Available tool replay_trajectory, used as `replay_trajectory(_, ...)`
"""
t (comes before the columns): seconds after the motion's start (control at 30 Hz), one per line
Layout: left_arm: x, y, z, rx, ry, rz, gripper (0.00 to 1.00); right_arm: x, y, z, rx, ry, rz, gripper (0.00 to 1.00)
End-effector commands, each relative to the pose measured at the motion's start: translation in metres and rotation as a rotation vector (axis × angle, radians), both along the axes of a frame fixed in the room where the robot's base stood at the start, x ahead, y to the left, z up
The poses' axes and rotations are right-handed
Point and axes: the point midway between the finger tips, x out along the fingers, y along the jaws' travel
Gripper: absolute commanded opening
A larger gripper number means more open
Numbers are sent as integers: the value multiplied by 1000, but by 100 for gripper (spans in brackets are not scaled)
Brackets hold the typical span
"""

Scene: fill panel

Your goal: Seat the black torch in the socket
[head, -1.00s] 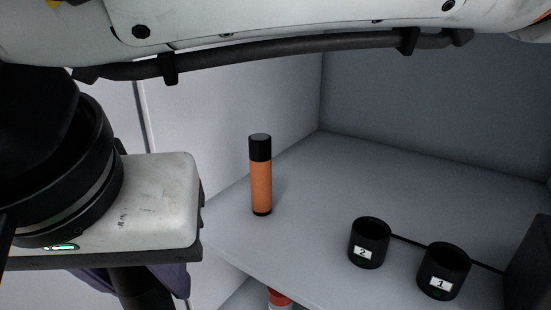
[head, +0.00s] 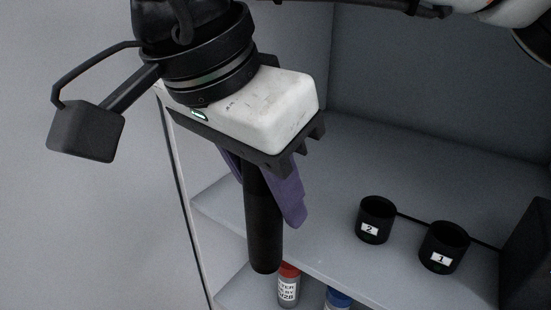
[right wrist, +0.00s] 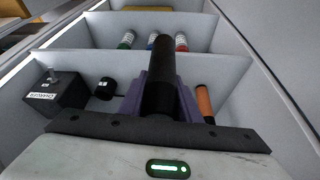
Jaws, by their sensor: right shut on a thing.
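My right gripper (head: 266,188) is shut on the black torch (head: 264,232), which hangs nearly upright below the purple fingers, in front of the shelf. In the right wrist view the torch (right wrist: 160,70) points away between the fingers (right wrist: 158,100). Two black cup sockets stand on the shelf to the right of the torch: socket 2 (head: 376,222) and, further right, socket 1 (head: 444,249). The torch is apart from both. The head view does not show the orange torch; the right wrist view shows it (right wrist: 204,101) at the right. My left gripper is not in view.
The shelf (head: 345,160) has walls at the back and side. A dark box (right wrist: 57,92) stands beside the sockets. Below are a red-capped bottle (head: 288,285) and a blue-capped bottle (head: 338,298). The shelf behind the sockets is clear.

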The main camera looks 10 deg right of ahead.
Motion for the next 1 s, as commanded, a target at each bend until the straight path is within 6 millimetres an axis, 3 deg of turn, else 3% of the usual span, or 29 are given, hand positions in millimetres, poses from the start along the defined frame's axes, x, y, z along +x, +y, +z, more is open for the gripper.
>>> replay_trajectory(0.03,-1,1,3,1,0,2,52,1,-15,5,4,1,-81,0)
replay_trajectory(0.2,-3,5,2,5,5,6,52,4,-44,7,3,-2,-215,0)
replay_trajectory(0.8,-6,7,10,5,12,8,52,57,-184,7,4,-1,-222,0)
replay_trajectory(0.93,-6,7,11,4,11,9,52,66,-207,7,3,-3,-219,0)
replay_trajectory(1.0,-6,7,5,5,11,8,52,66,-205,-9,1,2,-212,0)
